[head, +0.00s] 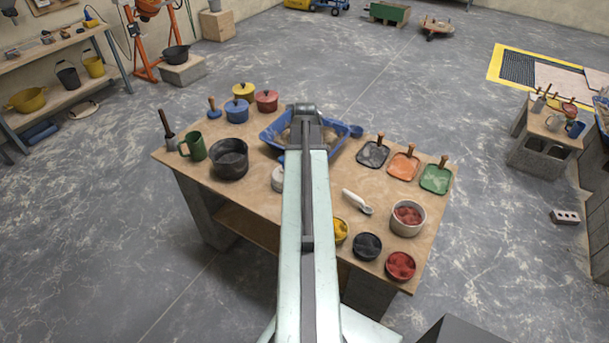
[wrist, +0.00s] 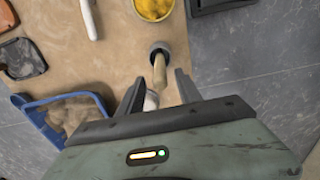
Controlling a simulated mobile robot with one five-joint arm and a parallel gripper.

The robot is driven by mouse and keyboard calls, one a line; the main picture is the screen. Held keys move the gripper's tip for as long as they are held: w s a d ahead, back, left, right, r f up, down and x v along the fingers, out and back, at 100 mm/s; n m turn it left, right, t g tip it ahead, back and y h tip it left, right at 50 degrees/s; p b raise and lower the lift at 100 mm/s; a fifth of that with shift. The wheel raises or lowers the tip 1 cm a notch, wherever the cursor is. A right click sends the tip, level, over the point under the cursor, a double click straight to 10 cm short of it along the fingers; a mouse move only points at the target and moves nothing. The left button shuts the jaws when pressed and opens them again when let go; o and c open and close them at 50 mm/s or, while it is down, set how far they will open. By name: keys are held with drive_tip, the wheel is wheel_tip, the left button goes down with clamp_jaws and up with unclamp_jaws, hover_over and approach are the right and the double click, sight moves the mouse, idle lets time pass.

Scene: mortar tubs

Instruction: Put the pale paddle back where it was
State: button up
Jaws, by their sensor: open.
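A long pale tool (head: 356,201), the palest flat-handled thing on the table and likely the paddle, lies right of my arm. Its white handle (wrist: 90,18) shows at the top of the wrist view. My gripper (wrist: 158,77) is open over the table's edge in the wrist view. A wooden handle (wrist: 159,70) with a dark grey round end (wrist: 160,49) shows between its fingers; I cannot tell whether they touch it. A whitish object (wrist: 151,100) shows partly below that handle. In the head view my arm hides the gripper.
A blue tray of sand (head: 344,146) stands behind my arm. Yellow (head: 341,231), dark (head: 367,246) and red (head: 400,265) bowls line the front right, near a pale pot (head: 407,228). Dark (head: 373,154), orange (head: 403,166) and green (head: 436,179) square pans lie farther back. A dark pot (head: 231,160) stands left.

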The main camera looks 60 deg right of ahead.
wheel_tip(320, 180, up, 5)
drive_tip(key=p, duration=0.3)
drive_tip(key=shift+r+p, duration=0.2)
drive_tip(key=shift+p, duration=0.1)
drive_tip(key=shift+f, duration=0.1)
drive_tip(key=w+a, duration=0.9)
drive_tip(key=a, duration=0.3)
drive_tip(key=w+a, duration=0.9)
drive_tip(key=a, duration=0.2)
drive_tip(key=w+a, duration=0.2)
drive_tip(key=a, duration=1.1)
drive_tip(key=w+a, duration=0.2)
drive_tip(key=a, duration=1.2)
drive_tip(key=shift+f, duration=0.1)
